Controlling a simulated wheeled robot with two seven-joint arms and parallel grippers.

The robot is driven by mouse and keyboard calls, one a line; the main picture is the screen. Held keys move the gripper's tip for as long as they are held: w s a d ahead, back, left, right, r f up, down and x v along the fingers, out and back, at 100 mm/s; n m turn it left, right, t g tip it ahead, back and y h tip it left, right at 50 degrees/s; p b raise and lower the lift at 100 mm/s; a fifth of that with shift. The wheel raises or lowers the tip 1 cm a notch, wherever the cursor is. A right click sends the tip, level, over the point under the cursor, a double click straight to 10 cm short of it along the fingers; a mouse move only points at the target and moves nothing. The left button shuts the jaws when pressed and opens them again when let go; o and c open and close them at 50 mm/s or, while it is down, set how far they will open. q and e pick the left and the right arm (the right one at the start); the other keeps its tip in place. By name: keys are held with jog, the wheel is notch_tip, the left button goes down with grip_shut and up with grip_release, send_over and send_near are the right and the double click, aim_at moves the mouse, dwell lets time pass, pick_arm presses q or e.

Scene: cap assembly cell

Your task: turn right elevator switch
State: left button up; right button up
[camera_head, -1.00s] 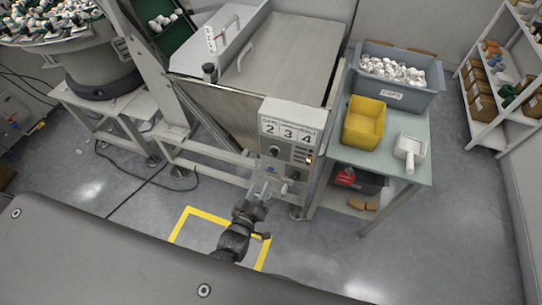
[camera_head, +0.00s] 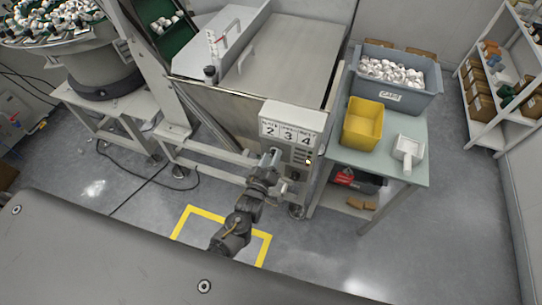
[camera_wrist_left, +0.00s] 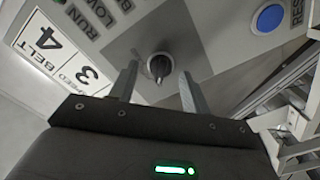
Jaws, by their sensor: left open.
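The grey control box (camera_head: 296,116) with labels 2, 3 and 4 stands on the front of the machine. My left gripper (camera_head: 270,158) is in front of its panel and hides part of the controls there. In the left wrist view, a dark round rotary switch (camera_wrist_left: 160,66) sits on the grey panel. The open fingers of my left gripper (camera_wrist_left: 159,74) are on either side of it, with a visible gap to each finger. I cannot tell how deep the fingers reach around it. My right gripper is not in view.
A blue button (camera_wrist_left: 269,18) is on the panel near the switch. A side table (camera_head: 385,160) on the right holds a yellow bin (camera_head: 362,123), a white scoop (camera_head: 408,149) and a grey crate (camera_head: 391,97) of white caps. Open floor lies below the machine.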

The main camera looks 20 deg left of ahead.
pick_arm(q)
jog(key=shift+w, duration=0.3)
jog(key=c, duration=1)
